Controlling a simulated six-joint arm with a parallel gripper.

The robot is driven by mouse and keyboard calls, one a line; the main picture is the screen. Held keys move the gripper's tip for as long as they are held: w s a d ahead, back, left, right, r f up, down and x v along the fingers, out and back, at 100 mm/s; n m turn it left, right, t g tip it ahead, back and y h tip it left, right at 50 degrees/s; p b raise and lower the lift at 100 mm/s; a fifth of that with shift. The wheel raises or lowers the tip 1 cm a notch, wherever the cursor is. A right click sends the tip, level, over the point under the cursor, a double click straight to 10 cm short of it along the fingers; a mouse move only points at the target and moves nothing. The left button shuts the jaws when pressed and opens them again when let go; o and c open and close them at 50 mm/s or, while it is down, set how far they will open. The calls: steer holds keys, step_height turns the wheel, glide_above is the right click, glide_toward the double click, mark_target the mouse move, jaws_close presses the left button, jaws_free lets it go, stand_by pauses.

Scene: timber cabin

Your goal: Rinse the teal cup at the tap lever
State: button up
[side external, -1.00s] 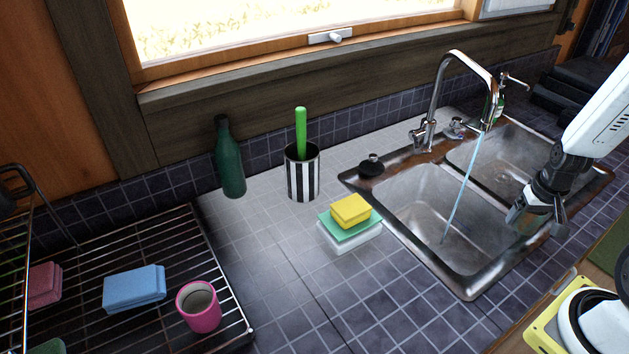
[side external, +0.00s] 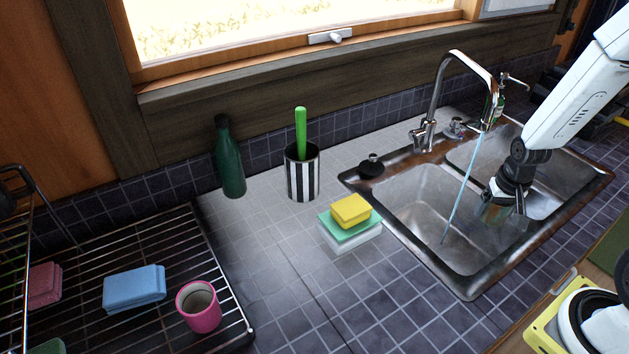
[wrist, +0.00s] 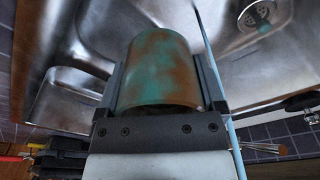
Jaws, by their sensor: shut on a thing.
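The teal cup (wrist: 158,75) fills the middle of the wrist view, with brown smears over much of its teal side. My gripper (wrist: 165,88) is shut on it, one finger on each side. In the side view my gripper (side external: 508,197) is over the sink near the divider, and the cup is mostly hidden by it. The chrome tap (side external: 440,95) is running. Its water stream (side external: 460,190) falls into the left basin, left of the gripper. In the wrist view the stream (wrist: 222,90) passes right of the cup, with a narrow gap seen between them.
The steel double sink (side external: 400,238) has a raised rim. Left of it are stacked sponges (side external: 350,212), a striped holder (side external: 302,175) with a green handle, and a green bottle (side external: 229,165). A rack (side external: 190,235) holds a pink cup (side external: 199,306) and a blue sponge (side external: 134,288).

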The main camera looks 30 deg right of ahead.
steer(key=w+a+f, duration=0.1)
steer(key=w+a, duration=0.1)
steer(key=w, duration=0.3)
steer(key=shift+w+a+f, duration=0.15)
steer(key=shift+w+a, duration=0.1)
steer(key=shift+w, duration=0.15)
stand_by(0.3)
steer(key=shift+s+d, duration=0.1)
steer(key=shift+d, duration=0.45)
stand_by(0.5)
steer(key=shift+a, duration=0.6)
stand_by(0.4)
stand_by(0.4)
steer(key=s+a, duration=0.2)
steer(key=s, duration=0.5)
steer(key=shift+s+a, duration=0.15)
stand_by(0.7)
stand_by(1.4)
